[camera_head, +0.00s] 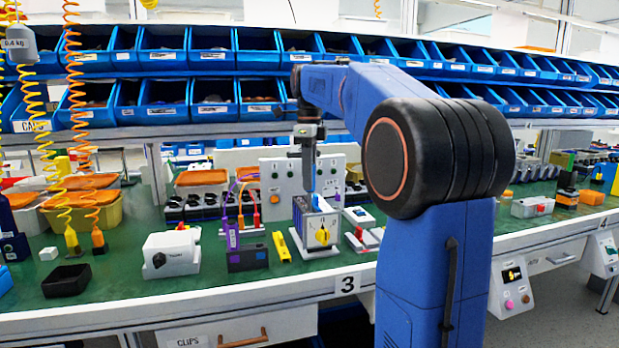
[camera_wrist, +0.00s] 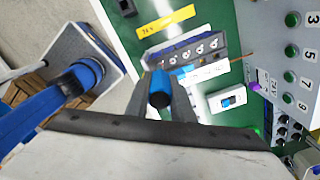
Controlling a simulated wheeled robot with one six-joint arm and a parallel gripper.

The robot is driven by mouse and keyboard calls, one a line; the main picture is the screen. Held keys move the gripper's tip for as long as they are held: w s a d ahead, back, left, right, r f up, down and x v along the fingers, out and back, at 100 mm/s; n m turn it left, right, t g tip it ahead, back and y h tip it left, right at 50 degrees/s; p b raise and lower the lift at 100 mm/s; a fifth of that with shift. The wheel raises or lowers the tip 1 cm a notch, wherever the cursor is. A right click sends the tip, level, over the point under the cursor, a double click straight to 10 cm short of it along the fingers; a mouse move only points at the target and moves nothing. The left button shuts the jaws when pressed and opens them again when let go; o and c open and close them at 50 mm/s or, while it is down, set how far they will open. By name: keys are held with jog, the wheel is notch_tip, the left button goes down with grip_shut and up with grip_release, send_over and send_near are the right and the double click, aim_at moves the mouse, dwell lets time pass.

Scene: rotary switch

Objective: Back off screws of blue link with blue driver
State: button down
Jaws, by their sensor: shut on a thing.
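My gripper (camera_head: 309,150) points down over the rotary switch (camera_head: 319,232), a grey-white block with a yellow dial on its front. It is shut on the blue driver (camera_head: 313,182), which hangs upright with its lower end at the top of the switch. In the wrist view the blue driver (camera_wrist: 159,92) shows end-on between the dark fingers. Beyond it the top of the switch (camera_wrist: 204,68) shows a row of round screw terminals. I cannot tell whether the driver tip touches a screw. The blue link is not clearly made out; the driver and fingers cover part of the terminals.
A yellow block (camera_head: 281,247) and a dark box with a purple part (camera_head: 247,257) stand left of the switch. A small white switch unit (camera_head: 359,217) stands close on its right. A white panel (camera_head: 290,185) rises behind.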

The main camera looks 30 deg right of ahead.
jog(key=m, duration=0.9)
jog(key=shift+m, duration=0.4)
jog(key=shift+f, duration=0.35)
dwell(0.4)
jog(key=n, duration=0.4)
jog(key=shift+n, duration=0.3)
dwell(1.2)
jog(key=shift+n, duration=2.3)
